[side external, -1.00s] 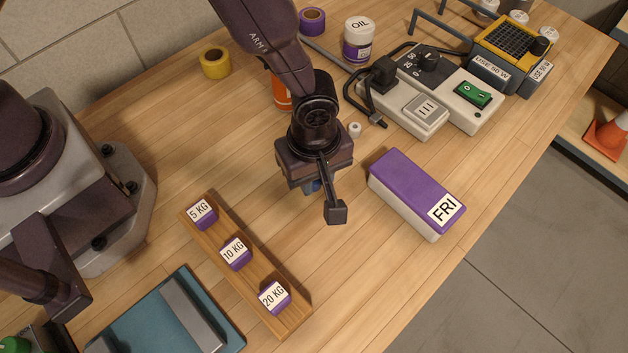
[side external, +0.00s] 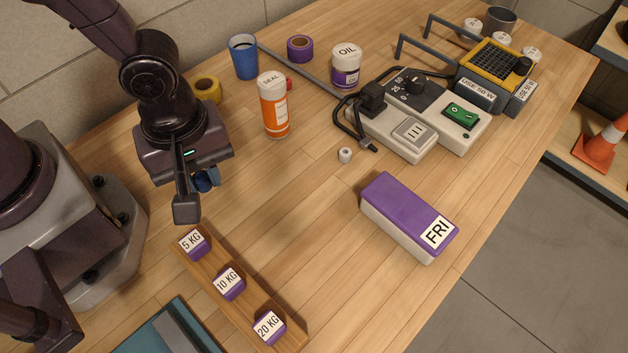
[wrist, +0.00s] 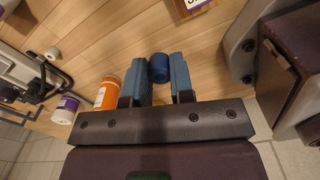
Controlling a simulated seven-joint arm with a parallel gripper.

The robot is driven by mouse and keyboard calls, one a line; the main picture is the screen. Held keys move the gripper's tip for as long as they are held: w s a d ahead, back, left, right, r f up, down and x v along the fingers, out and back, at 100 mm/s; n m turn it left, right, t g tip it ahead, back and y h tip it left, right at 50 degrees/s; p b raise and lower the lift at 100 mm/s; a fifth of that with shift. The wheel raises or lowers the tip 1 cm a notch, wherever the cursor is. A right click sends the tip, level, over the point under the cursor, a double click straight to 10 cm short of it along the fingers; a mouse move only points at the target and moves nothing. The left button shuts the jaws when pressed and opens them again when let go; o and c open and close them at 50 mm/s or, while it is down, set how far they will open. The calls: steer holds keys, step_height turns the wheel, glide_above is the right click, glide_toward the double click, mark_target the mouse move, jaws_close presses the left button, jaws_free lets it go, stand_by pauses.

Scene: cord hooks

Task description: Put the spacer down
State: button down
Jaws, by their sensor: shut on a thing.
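My gripper (wrist: 160,78) is shut on a dark blue cylindrical piece, which I take to be the spacer (wrist: 159,66). It sits between the two blue-grey fingers in the wrist view. In the side external view the gripper (side external: 206,182) points down over the left of the wooden bench, and its wrist housing partly hides the fingers and the spacer. I cannot tell exactly how far the spacer is above the bench top.
The wooden rack (side external: 251,312) with labelled purple weights lies in front. An orange SEAL bottle (side external: 275,110), a blue cup (side external: 243,58) and yellow tape (side external: 207,89) stand behind. A small white ring (side external: 345,155) and a purple-topped FRI box (side external: 405,208) are further right. The mid-bench is clear.

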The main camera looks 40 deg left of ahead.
steer(key=w+d+r, duration=0.6)
steer(key=w+d, duration=0.1)
steer(key=w, duration=0.3)
glide_above(379, 186)
steer(key=f, duration=0.9)
steer(key=shift+s+a+f, duration=0.1)
steer(key=shift+s+f, duration=0.05)
steer(key=shift+s, duration=0.05)
steer(key=shift+w+f, duration=0.15)
steer(key=shift+f, duration=1.6)
steer(key=c, duration=1)
jaws_free()
steer(key=shift+f, duration=0.1)
